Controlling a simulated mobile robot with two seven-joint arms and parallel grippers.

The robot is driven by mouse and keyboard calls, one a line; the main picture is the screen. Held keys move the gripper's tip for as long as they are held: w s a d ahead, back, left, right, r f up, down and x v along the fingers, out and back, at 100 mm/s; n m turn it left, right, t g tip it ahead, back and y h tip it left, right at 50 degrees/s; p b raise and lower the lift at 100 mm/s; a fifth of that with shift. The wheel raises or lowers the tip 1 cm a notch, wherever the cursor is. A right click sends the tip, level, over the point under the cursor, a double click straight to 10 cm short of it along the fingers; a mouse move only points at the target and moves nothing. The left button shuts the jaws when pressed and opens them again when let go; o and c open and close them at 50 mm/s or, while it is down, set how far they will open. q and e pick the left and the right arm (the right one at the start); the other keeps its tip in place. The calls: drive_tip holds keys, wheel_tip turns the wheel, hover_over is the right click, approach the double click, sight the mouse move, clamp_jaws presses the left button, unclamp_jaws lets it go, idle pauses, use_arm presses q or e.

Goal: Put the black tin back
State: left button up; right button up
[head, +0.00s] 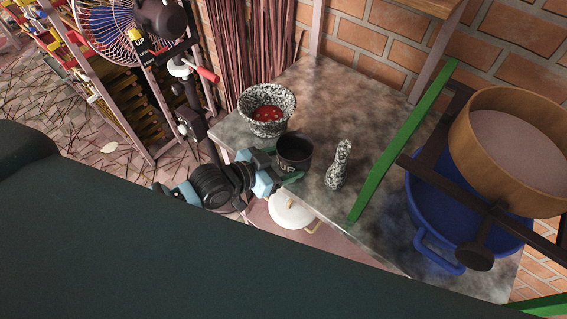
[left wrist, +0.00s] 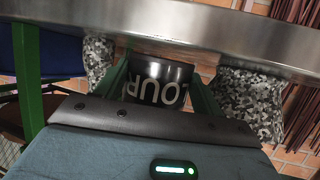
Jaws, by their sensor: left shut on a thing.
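The black tin (head: 295,148) is at the near left edge of the metal-topped table (head: 310,98), between a speckled mortar and a speckled pestle. My left gripper (head: 281,165) reaches in from the left and is shut on the tin, with a green finger on each side. In the left wrist view the tin (left wrist: 158,84) shows white letters reading "OUR", partly cut off, between the fingers. I cannot tell whether its base touches the tabletop. My right gripper is not in view.
The mortar (head: 267,108) with red contents stands just behind the tin. The pestle (head: 339,165) stands to its right. A green bar (head: 400,146), blue tub (head: 463,215) and wooden sieve (head: 515,140) crowd the right. A white lidded pot (head: 291,214) sits below the edge. The table's back is clear.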

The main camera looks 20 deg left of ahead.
use_arm(q)
drive_tip(key=shift+f, duration=0.4)
drive_tip(key=shift+f, duration=0.1)
drive_tip(key=shift+f, duration=0.15)
drive_tip(key=o, duration=1.1)
drive_tip(key=shift+c, duration=0.2)
drive_tip(key=shift+r, duration=0.2)
drive_tip(key=shift+s+a+r, duration=0.1)
drive_tip(key=shift+s, duration=0.1)
drive_tip(key=v, duration=1.1)
drive_tip(key=shift+s+a, duration=0.2)
drive_tip(key=shift+s, duration=0.05)
